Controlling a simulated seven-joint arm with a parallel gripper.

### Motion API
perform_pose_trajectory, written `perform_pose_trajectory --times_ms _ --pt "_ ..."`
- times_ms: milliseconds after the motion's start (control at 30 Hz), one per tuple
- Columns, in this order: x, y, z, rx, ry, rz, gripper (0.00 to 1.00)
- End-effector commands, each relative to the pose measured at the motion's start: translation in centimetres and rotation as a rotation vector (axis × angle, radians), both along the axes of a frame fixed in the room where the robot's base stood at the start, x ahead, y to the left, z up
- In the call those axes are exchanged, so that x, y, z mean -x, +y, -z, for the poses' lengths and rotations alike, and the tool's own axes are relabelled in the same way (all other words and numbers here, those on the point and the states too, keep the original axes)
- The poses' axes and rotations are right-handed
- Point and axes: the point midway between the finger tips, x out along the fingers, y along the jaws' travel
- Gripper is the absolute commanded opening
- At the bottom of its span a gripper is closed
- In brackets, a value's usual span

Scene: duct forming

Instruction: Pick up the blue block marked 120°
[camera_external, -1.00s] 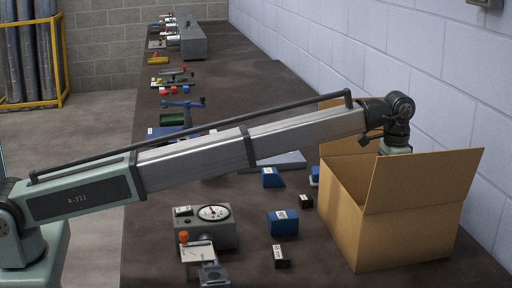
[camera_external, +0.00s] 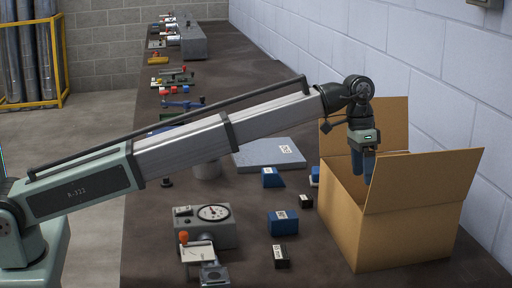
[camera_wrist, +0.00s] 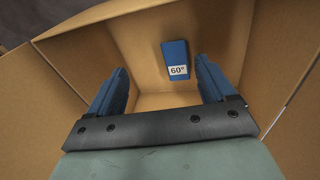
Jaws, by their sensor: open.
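My gripper (camera_external: 363,170) points down over the open cardboard box, its two blue fingers apart with nothing between them. In the wrist view a blue block marked 60° (camera_wrist: 174,58) lies inside the box, beyond the fingertips. On the table left of the box are a blue wedge-shaped block (camera_external: 271,178) with a white label and a larger blue block (camera_external: 283,223) with a white label. Another blue block (camera_external: 315,176) is partly hidden behind the box. The labels on the table blocks are too small to read, so I cannot tell which is 120°.
The cardboard box (camera_external: 342,212) has raised flaps and stands near the wall at right. Small black blocks (camera_external: 281,256) (camera_external: 306,201) lie near the blue ones. A dial gauge device (camera_external: 207,228) stands to their left, and a grey plate (camera_external: 268,154) lies behind them.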

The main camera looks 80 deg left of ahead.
Motion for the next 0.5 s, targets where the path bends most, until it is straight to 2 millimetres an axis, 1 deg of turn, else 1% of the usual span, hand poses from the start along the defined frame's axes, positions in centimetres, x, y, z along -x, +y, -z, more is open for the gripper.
perform_pose_trajectory --times_ms 33,100,200,333,400,467,500 --pt "3.1 0.1 -0.7 0.037 -0.023 0.012 0.83" --pt "5.2 0.2 -1.7 0.082 -0.050 0.032 0.83" --pt "7.7 0.4 -2.8 0.133 -0.082 0.055 0.83" --pt "10.6 1.2 -3.8 0.179 -0.118 0.079 0.83" --pt "12.0 2.3 -4.2 0.193 -0.138 0.089 0.83" --pt "12.7 3.4 -4.3 0.196 -0.149 0.094 0.83" --pt "12.9 4.3 -4.3 0.192 -0.152 0.095 0.83"
